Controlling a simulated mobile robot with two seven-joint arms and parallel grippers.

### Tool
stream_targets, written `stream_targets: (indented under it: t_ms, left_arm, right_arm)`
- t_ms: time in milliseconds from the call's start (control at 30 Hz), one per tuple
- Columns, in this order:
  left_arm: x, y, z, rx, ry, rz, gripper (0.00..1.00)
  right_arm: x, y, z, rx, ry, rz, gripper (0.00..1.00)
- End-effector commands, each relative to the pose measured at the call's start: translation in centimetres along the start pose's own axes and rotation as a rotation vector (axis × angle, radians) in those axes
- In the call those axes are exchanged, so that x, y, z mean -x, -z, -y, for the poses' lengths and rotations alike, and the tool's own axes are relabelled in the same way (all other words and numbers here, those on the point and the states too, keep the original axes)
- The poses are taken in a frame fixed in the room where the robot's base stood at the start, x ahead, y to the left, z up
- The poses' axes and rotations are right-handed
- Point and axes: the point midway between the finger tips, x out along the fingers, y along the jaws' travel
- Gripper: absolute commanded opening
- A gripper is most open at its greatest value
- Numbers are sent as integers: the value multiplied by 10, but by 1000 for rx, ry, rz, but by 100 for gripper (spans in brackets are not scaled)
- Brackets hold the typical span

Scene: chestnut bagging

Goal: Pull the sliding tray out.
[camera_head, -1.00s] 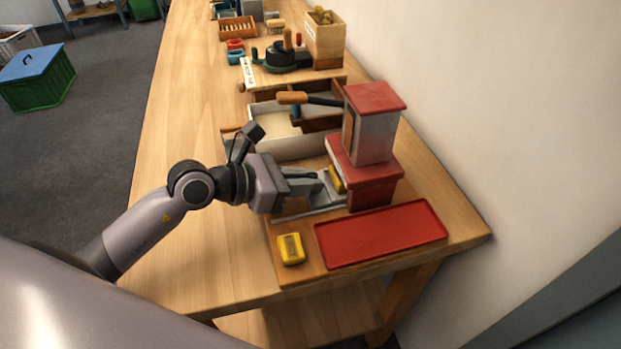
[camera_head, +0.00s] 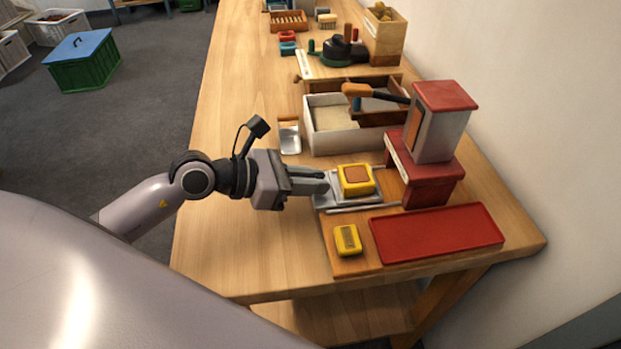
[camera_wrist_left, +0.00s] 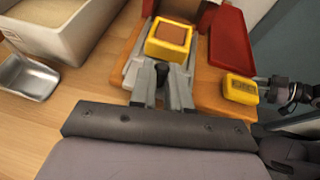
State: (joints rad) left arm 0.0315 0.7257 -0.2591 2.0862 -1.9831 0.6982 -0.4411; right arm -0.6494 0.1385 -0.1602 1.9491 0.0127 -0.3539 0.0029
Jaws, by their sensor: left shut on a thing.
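The sliding tray (camera_head: 335,203) is a grey metal plate on rails, out to the left of the red-and-grey press (camera_head: 425,165). A yellow block with a brown top (camera_head: 356,179) sits on the tray, clear of the press. My left gripper (camera_head: 322,184) is at the tray's left end, pointing right. In the left wrist view its fingers (camera_wrist_left: 162,88) are shut on the dark knob (camera_wrist_left: 161,72) at the tray's near end. The yellow block (camera_wrist_left: 170,40) stands just beyond the fingers.
A red flat tray (camera_head: 436,232) and a small yellow box (camera_head: 347,240) lie on the board at the front. A white bin (camera_head: 318,138) with pale contents and a metal scoop (camera_head: 290,138) stand behind my gripper. The table left of the gripper is clear.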

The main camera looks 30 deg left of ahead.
Motion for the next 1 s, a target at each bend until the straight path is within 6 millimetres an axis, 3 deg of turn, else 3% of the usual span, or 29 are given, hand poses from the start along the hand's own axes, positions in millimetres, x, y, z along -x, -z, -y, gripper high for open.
stream_targets:
  t_ms: [200,233,300,667,1000]
  left_arm:
    - [2,2,-1,2,-2,-9,0]
    - [2,2,-1,2,-2,-10,20]
    - [2,2,-1,2,-2,-10,42]
    - [3,2,-1,0,-2,-7,42]
    - [44,4,-1,0,-2,-12,42]
  right_arm:
    - [0,0,0,0,0,0,43]
    - [0,0,0,0,0,0,43]
    - [0,0,0,0,-1,0,43]
    - [0,0,-1,1,-1,0,43]
    - [-5,-8,-1,1,-1,0,43]
